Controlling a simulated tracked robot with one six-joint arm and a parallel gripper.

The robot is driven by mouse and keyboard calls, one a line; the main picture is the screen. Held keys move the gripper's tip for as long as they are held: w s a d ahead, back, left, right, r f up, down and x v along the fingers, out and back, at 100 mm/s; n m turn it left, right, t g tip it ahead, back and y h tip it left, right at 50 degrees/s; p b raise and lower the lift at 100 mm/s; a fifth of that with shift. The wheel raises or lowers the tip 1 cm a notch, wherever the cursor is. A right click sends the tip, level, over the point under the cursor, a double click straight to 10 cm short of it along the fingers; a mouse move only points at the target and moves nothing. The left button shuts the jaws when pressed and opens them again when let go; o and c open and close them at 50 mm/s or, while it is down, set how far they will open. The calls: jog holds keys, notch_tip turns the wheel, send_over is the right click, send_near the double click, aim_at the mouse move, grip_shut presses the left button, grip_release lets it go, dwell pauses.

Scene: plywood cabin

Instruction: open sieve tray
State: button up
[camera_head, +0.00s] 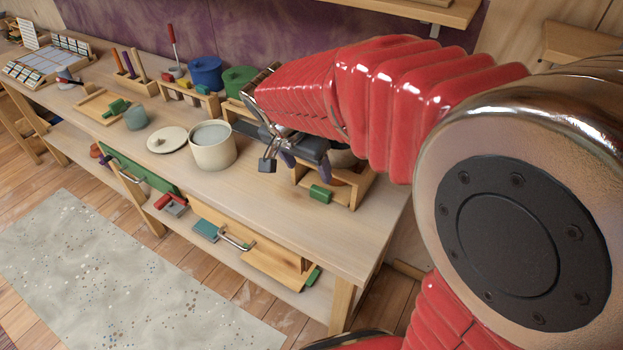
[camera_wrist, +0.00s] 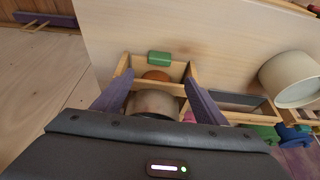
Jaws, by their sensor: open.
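A small wooden frame box (camera_head: 352,193) stands near the right end of the bench. A green handle (camera_head: 320,193) is at its front, and it also shows in the wrist view (camera_wrist: 160,58). I take this handle to be the sieve tray's, but cannot be sure. In the wrist view an orange-brown round thing (camera_wrist: 157,76) and a metal bowl (camera_wrist: 152,103) sit in the box (camera_wrist: 178,70). My gripper (camera_wrist: 158,80) is open above the box, with its purple fingers spread to either side of it. No contact with the handle shows. My gripper partly hides the box in the head view.
A cream pot (camera_head: 212,153) stands left of the box, with its lid (camera_head: 167,140) beside it. Blue (camera_head: 206,72) and green (camera_head: 240,80) pots stand behind. The bench (camera_head: 300,235) is clear in front of the box. A shelf below holds several handled things.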

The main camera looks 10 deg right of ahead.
aim_at(319, 191)
jog(key=shift+f, duration=0.15)
jog(key=x, duration=1.3)
jog(key=shift+w+d+f, duration=0.1)
jog(key=shift+d+f, duration=0.05)
jog(key=shift+f, duration=0.1)
jog(key=shift+c, duration=0.6)
